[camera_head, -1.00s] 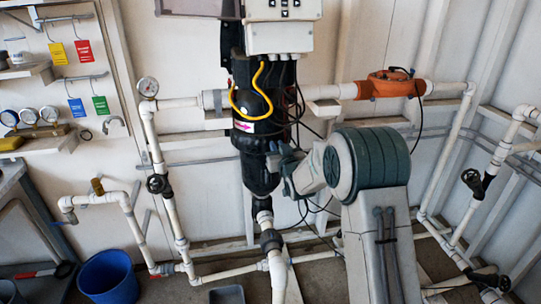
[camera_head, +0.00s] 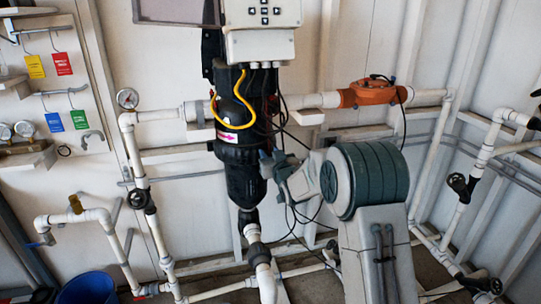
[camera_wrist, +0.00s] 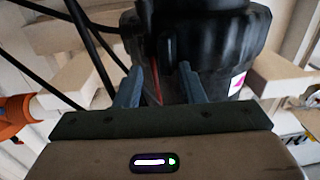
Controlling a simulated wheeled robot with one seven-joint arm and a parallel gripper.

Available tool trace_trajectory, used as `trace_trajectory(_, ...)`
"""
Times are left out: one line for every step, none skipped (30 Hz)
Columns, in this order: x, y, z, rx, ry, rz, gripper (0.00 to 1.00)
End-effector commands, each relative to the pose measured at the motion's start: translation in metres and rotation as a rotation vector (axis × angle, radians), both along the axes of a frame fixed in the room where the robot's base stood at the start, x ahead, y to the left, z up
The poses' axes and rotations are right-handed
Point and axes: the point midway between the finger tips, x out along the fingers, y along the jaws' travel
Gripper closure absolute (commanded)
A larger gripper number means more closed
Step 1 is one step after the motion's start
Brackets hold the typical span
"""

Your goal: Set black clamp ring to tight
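The black clamp ring (camera_head: 240,154) is around the black reactor vessel (camera_head: 243,180), just below the pink arrow label. It also shows large in the wrist view (camera_wrist: 222,45). My gripper (camera_head: 266,160) is at the ring's right side in the head view. In the wrist view its two blue-grey fingers (camera_wrist: 160,75) are apart and point at the ring and the dark vessel. A thin red line shows between them. I cannot tell whether the fingers touch the ring. The ring's far side is hidden, and I cannot read its setting.
A control box (camera_head: 262,14) and a yellow cable (camera_head: 236,112) are above the ring. Black cables hang close to my gripper. White pipes, an orange fitting (camera_head: 374,92) and a pressure gauge (camera_head: 127,98) surround the vessel. A blue bucket (camera_head: 88,288) stands on the floor at lower left.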

Motion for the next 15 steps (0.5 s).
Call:
trace_trajectory(0.0005,0.0004,0.0014,0.002,-0.002,0.000,0.65)
trace_trajectory(0.0004,0.0009,0.0012,0.002,-0.002,0.001,0.65)
trace_trajectory(0.0002,0.0015,0.0011,0.002,-0.002,0.002,0.65)
trace_trajectory(0.0001,0.0018,0.0009,0.002,-0.002,0.002,0.65)
trace_trajectory(-0.0001,0.0022,0.0008,0.002,-0.002,0.003,0.65)
trace_trajectory(-0.0002,0.0027,0.0006,0.002,-0.002,0.004,0.65)
trace_trajectory(-0.0002,0.0030,0.0006,0.002,-0.002,0.004,0.65)
trace_trajectory(-0.0003,0.0033,0.0004,0.002,-0.002,0.005,0.65)
trace_trajectory(-0.0005,0.0037,0.0003,0.001,-0.001,0.005,0.65)
trace_trajectory(-0.0006,0.0039,0.0001,0.001,-0.001,0.006,0.65)
trace_trajectory(-0.0007,0.0041,0.0000,0.001,-0.001,0.006,0.65)
trace_trajectory(-0.0014,0.0041,-0.0001,0.001,-0.001,0.007,0.65)
trace_trajectory(-0.0023,0.0040,-0.0003,0.001,0.000,0.007,0.65)
trace_trajectory(-0.0035,0.0036,-0.0005,0.001,0.000,0.007,0.65)
trace_trajectory(-0.0058,0.0026,-0.0006,0.001,0.001,0.007,0.65)
